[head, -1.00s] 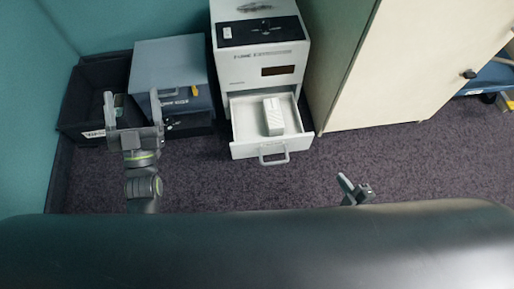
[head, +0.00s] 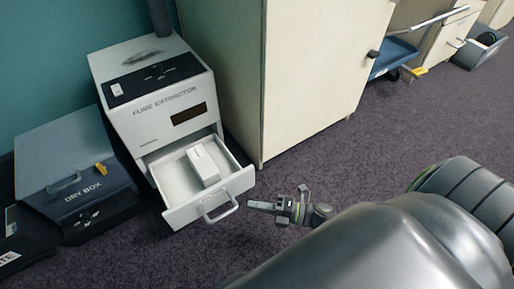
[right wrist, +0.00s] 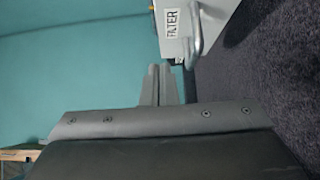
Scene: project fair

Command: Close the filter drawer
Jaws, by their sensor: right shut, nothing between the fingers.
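The filter drawer (head: 238,182) is pulled out of the white fume extractor (head: 158,125). A white box-shaped block (head: 203,163) lies inside it. The drawer's handle (head: 220,212) is on its front face. In the right wrist view the handle (right wrist: 195,38) and the FILTER label (right wrist: 171,21) show at the top, just beyond the fingers. My right gripper (head: 259,206) is shut and empty, a little to the right of the handle and apart from it in the head view. Its shut fingers also show in the right wrist view (right wrist: 160,72). My left gripper is out of view.
A grey-blue dry box (head: 75,165) stands left of the extractor. A cream cabinet (head: 315,75) stands to its right. A blue cart (head: 393,55) is at the back right. Dark carpet (head: 370,150) in front of the cabinet is clear.

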